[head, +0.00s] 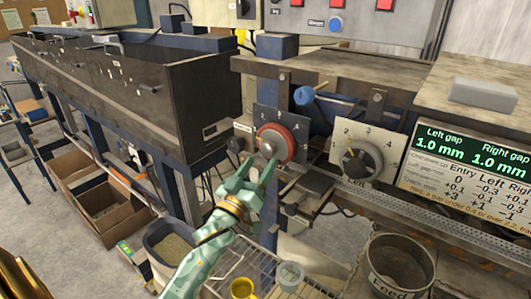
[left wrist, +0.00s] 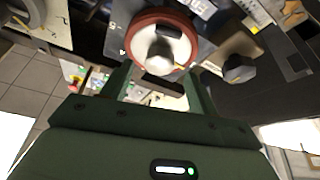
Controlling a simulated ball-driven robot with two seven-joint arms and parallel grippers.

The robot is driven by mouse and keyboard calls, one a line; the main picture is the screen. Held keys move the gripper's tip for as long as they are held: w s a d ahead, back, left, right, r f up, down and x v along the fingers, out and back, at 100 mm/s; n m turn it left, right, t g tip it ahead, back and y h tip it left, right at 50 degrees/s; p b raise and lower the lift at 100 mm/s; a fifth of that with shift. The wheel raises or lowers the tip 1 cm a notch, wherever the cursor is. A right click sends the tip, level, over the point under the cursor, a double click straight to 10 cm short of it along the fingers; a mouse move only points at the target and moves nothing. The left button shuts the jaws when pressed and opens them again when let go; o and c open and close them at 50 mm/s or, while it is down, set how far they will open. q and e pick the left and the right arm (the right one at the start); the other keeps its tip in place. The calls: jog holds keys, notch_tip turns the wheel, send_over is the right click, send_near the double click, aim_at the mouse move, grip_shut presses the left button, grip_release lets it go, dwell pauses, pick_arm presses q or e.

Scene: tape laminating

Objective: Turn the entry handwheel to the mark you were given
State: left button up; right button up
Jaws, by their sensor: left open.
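A red-rimmed handwheel (head: 275,143) with a grey hub sits on a numbered dial plate (head: 297,124) on the machine front. I cannot read its name label clearly. My left gripper (head: 256,170) is green and open, just in front of the wheel's lower part. In the left wrist view the wheel (left wrist: 150,18) lies beyond the gripper (left wrist: 157,78), its grey hub between the two fingers. Whether the fingers touch it I cannot tell. A second, grey handwheel (head: 362,160) sits on a numbered plate to the right. My right gripper is not in view.
A display (head: 465,160) reads left gap 1.0 mm and right gap 1.0 mm, above a table headed Entry, Left, Right. A blue-ended handle (head: 304,95) sticks out above the wheels. A round bin (head: 398,285) and a wire rack (head: 235,270) stand below.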

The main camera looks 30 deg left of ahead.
aim_at(266, 154)
pick_arm(q)
jog(key=x, duration=0.4)
jog(key=shift+r, duration=0.1)
jog(key=c, duration=1)
